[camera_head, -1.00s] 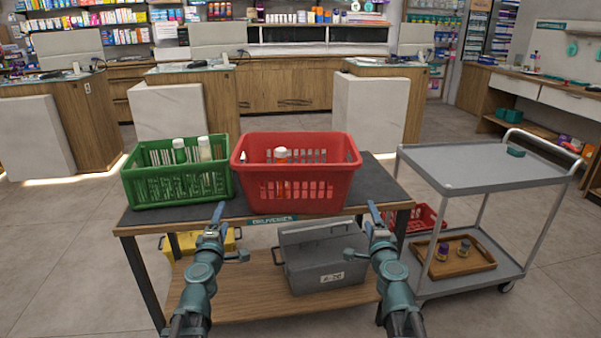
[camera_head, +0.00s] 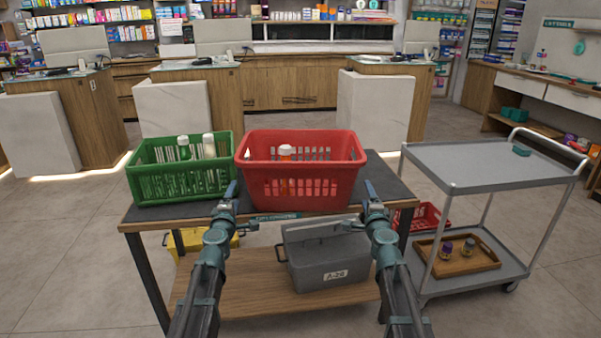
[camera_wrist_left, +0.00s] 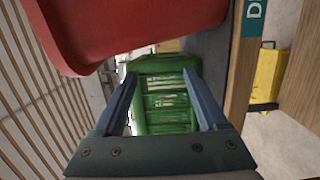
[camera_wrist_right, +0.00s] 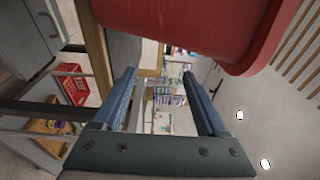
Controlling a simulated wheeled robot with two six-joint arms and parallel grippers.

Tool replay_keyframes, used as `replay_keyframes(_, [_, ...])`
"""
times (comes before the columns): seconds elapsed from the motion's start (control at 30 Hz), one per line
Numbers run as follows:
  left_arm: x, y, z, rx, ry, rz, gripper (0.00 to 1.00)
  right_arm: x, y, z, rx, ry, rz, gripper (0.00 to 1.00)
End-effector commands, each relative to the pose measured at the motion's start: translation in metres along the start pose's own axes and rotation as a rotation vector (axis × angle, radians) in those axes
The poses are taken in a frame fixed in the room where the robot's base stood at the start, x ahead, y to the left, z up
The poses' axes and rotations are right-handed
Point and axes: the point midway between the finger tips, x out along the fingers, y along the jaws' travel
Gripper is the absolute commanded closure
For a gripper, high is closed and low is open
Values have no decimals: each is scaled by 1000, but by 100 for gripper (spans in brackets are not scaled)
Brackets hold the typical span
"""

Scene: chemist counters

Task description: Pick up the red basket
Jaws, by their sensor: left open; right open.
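The red basket (camera_head: 301,186) stands upright on the dark-topped table, with an orange bottle with a white cap (camera_head: 286,153) inside. My left gripper (camera_head: 229,198) is open at the basket's lower left front, and my right gripper (camera_head: 372,199) is open at its lower right front. Both appear empty. In the left wrist view the basket's red wall (camera_wrist_left: 135,25) fills the top, with the green basket (camera_wrist_left: 165,105) beyond the fingers. In the right wrist view the red wall (camera_wrist_right: 200,25) is at the top. I cannot tell whether either gripper touches the basket.
The green basket (camera_head: 182,185) with bottles stands directly left of the red one.

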Motion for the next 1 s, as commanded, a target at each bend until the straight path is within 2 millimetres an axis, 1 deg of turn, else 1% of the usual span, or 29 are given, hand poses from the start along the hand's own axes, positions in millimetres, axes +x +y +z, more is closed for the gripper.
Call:
replay_keyframes(0.03, [15, 0, 0, 0, 0, 0, 25, 16, 0, 0, 0, 0, 0, 25])
replay_keyframes(0.2, [42, 0, 0, 0, 0, 0, 25, 42, 0, 0, 0, 0, 0, 25])
replay_keyframes(0.33, [37, 0, 12, 1, -1, 0, 25, 37, 0, 13, 0, -1, 0, 25])
replay_keyframes(0.73, [36, 0, 16, 0, 0, 0, 25, 36, 0, 16, 0, 0, -1, 25])
replay_keyframes(1.0, [36, 0, 30, 0, -4, 1, 25, 36, 0, 30, -1, -5, -1, 25])
